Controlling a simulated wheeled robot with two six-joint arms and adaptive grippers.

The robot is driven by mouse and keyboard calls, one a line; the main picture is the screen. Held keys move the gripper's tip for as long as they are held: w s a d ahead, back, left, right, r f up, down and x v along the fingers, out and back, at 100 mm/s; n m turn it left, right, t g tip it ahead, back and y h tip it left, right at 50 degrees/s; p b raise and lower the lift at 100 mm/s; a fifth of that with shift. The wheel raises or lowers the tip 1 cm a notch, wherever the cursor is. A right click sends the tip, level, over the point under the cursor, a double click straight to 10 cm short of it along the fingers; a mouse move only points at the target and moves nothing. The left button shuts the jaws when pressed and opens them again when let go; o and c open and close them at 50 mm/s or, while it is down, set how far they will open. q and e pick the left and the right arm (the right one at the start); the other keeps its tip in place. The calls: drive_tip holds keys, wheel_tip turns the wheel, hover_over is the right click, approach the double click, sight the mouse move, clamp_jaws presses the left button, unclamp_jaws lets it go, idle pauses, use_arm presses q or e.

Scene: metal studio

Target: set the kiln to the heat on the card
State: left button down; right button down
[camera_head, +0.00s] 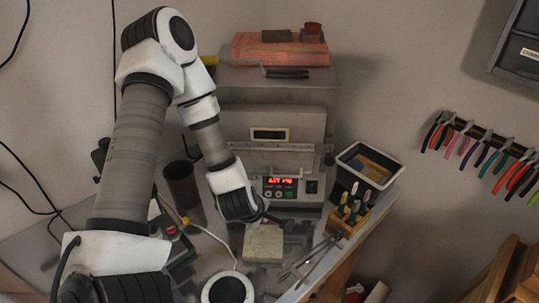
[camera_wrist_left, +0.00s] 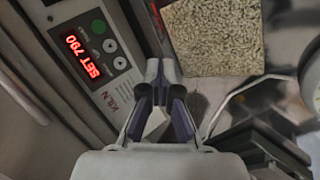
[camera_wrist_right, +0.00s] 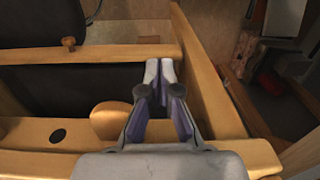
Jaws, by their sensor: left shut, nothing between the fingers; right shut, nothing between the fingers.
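The kiln (camera_head: 272,119) is a grey box at the back of the bench with its front door closed. Its control panel (camera_head: 312,187) sits below the door, with a lit red display (camera_head: 280,181). I cannot make out a heat card.
A speckled block (camera_head: 263,244) lies on the bench in front of the kiln. A wooden holder with tools (camera_head: 346,218) and a dark bin (camera_head: 368,170) stand to the right. A dark cylinder (camera_head: 182,184) stands left. Wooden furniture (camera_wrist_right: 120,133) is close below my right gripper.

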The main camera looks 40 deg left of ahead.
sight(268, 194)
use_arm(q)
drive_tip(key=shift+w+d+r+m, duration=0.25)
drive_tip(key=shift+w+d+m, duration=0.15)
drive_tip(key=shift+d, duration=0.15)
drive_tip(key=shift+s+a, duration=0.15)
drive_tip(key=shift+a, duration=0.1)
drive_tip(key=shift+w+a+f, duration=0.2)
drive_tip(key=shift+w, duration=0.3)
drive_tip(key=w+a+f, duration=0.1)
drive_tip(key=w+a, duration=0.1)
drive_tip(key=w+a+f, duration=0.1)
drive_tip(key=w, duration=0.1)
drive_tip(key=shift+a+f, duration=0.3)
drive_tip(key=shift+a, duration=0.1)
drive_tip(key=shift+w+a+f, duration=0.25)
drive_tip(key=shift+w+a, duration=0.15)
drive_tip(key=shift+w, duration=0.3)
drive_tip(key=shift+a, duration=0.1)
drive_tip(key=shift+w+a+f, duration=0.15)
drive_tip(key=shift+w+f, duration=0.05)
drive_tip(key=shift+w, duration=0.05)
